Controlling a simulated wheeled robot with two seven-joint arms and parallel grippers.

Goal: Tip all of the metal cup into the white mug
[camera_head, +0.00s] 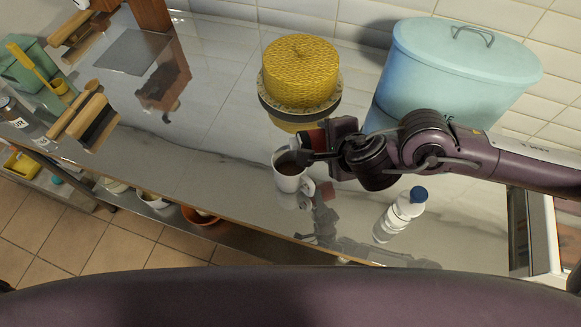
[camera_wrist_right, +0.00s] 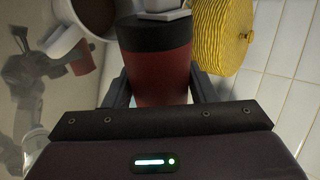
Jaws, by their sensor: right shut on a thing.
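My right gripper (camera_head: 322,142) is shut on a red cup-like cylinder with a black band (camera_wrist_right: 157,70). A pale grey faceted part shows at its far end in the right wrist view. I take this to be the metal cup, mostly hidden by the gripper in the head view (camera_head: 313,138). It appears tilted, its far end close to the rim of the white mug. The white mug (camera_head: 290,184) stands upright on the shiny counter with brown liquid inside; it also shows in the right wrist view (camera_wrist_right: 62,42). My left gripper is not in view.
A yellow woven-looking round thing (camera_head: 300,72) stands behind the mug. A pale blue lidded bin (camera_head: 450,75) is at the back right. A white bottle with a blue cap (camera_head: 398,217) is right of the mug. Brushes and a green container (camera_head: 28,70) are at left. The counter's left middle is clear.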

